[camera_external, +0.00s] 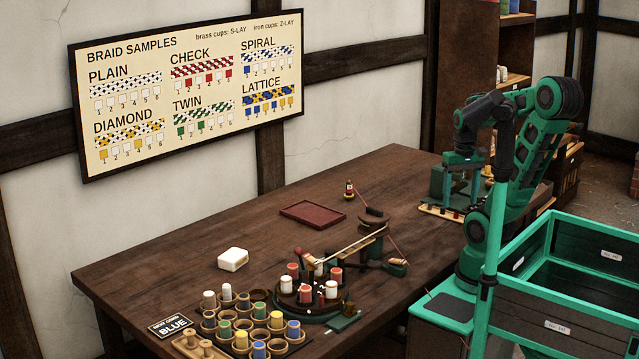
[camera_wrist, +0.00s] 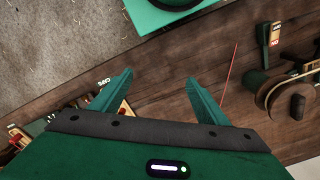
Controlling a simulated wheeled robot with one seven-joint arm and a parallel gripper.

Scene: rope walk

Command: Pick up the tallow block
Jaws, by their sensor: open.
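The tallow block (camera_external: 233,259), a small off-white block, lies flat on the dark wooden bench (camera_external: 190,270), left of the middle in the external view. I do not see it in the wrist view. My gripper (camera_external: 462,198) points down over the far right end of the bench, well away from the block. In the wrist view my gripper (camera_wrist: 159,76) is open, with its two green fingers spread and nothing between them.
A round braiding stand (camera_external: 310,300) with red and white bobbins and a tray of cups with coloured spools (camera_external: 255,325) stand right and in front of the block. A red tray (camera_external: 312,214) lies behind. A taut cord (camera_external: 350,250) runs to a wooden post. Bench left of the block is clear.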

